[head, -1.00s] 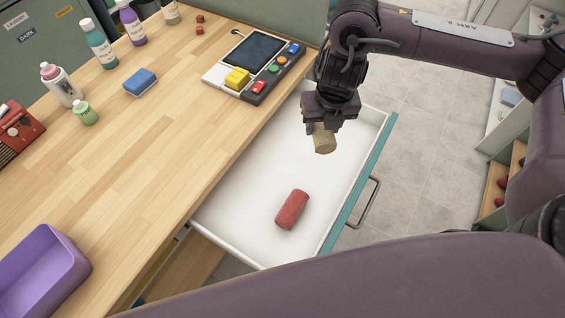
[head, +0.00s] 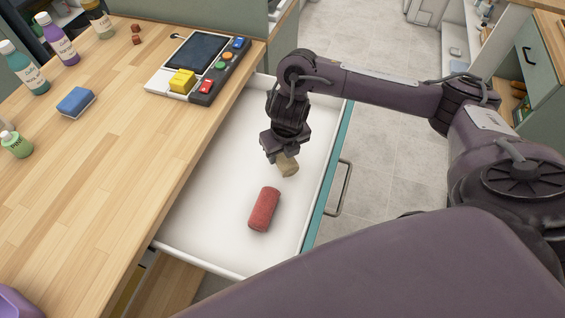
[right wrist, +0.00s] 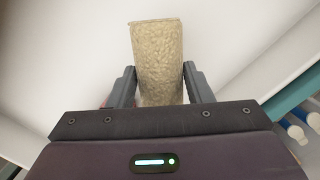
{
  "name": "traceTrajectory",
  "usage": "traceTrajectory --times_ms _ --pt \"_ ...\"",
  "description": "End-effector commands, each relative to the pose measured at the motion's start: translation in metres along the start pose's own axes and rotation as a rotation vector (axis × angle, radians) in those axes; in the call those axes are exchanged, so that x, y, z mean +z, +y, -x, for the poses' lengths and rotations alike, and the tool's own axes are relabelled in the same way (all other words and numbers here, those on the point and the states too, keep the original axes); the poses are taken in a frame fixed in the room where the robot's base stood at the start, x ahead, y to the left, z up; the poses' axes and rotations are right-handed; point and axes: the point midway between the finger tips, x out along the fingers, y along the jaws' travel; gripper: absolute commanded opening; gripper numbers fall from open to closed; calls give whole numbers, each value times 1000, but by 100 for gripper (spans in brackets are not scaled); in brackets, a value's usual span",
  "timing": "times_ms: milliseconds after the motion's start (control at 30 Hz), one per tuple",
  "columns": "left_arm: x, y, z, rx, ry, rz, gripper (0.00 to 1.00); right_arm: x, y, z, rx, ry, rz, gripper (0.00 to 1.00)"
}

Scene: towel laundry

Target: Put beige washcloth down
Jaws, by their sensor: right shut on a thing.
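My right gripper (head: 283,155) is over the open white drawer (head: 205,215) and shut on the beige washcloth (head: 289,167), which is rolled up. In the right wrist view the washcloth (right wrist: 158,55) stands out between the two fingers, with the white drawer behind it. Whether it touches the drawer floor I cannot tell. A red rolled washcloth (head: 264,209) lies on the drawer floor, just nearer to me than the beige one. My left gripper is not in view.
The wooden counter (head: 130,150) to the left holds a device with coloured buttons (head: 200,68), a blue sponge (head: 76,102), several bottles and a purple bin (head: 15,303). The drawer's teal front (head: 325,190) with its handle faces right. Bare drawer floor surrounds the red roll.

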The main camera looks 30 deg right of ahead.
Motion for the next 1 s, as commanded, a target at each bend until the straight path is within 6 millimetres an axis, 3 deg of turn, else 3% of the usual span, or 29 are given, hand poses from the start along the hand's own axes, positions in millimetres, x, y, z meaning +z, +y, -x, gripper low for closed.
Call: traceTrajectory --times_ms 300,733,767,900,1000 --pt "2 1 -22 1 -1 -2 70 -6 0 -39 1 2 -2 24" --pt "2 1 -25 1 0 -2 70 -6 0 -44 0 0 -1 24" --pt "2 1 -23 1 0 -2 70 -6 0 -42 0 0 -1 50" --pt "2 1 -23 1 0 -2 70 -6 0 -42 0 0 -1 68" --pt "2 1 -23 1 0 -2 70 -6 0 -42 0 0 -1 68"
